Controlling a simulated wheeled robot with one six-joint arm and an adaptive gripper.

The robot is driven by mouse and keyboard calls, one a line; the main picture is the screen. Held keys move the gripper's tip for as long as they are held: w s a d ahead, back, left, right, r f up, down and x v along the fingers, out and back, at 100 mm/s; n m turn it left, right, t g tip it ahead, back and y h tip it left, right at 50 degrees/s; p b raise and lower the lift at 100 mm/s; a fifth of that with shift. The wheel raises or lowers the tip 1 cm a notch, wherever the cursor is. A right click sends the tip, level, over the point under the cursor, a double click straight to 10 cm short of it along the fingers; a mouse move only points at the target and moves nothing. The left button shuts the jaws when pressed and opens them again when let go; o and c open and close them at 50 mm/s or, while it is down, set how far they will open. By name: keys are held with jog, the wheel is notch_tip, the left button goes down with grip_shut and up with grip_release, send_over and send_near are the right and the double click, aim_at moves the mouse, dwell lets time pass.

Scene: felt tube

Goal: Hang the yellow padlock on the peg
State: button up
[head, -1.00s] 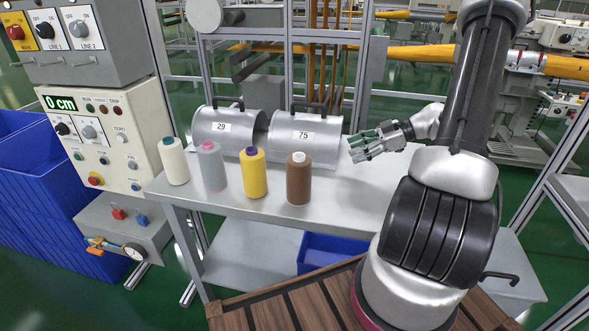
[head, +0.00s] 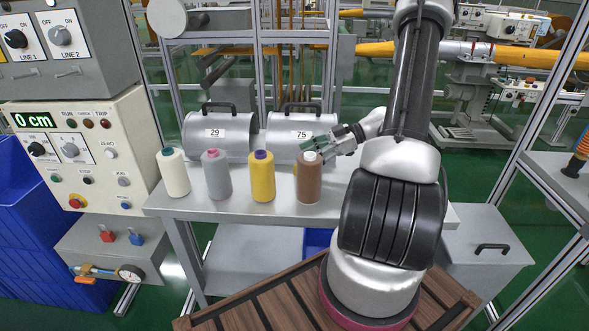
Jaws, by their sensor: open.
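I cannot make out a yellow padlock or a peg for certain in the head view. A small yellow patch (head: 295,169) shows just left of the brown thread cone, mostly hidden, and I cannot tell what it is. My gripper (head: 312,152) is open, over the grey table (head: 235,206), close to the top of the brown thread cone (head: 310,182). It overlaps the cone's top in the picture; I cannot tell whether they touch. Nothing shows held in the fingers.
White (head: 173,174), grey (head: 216,176) and yellow (head: 262,178) thread cones stand in a row along the table's front. Metal cans marked 29 (head: 215,145) and 75 (head: 285,148) lie behind. A control panel (head: 85,150) stands left. A handled grey box (head: 490,246) is right.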

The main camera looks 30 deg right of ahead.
jog(key=x, duration=0.6)
jog(key=shift+a, duration=0.1)
grip_shut()
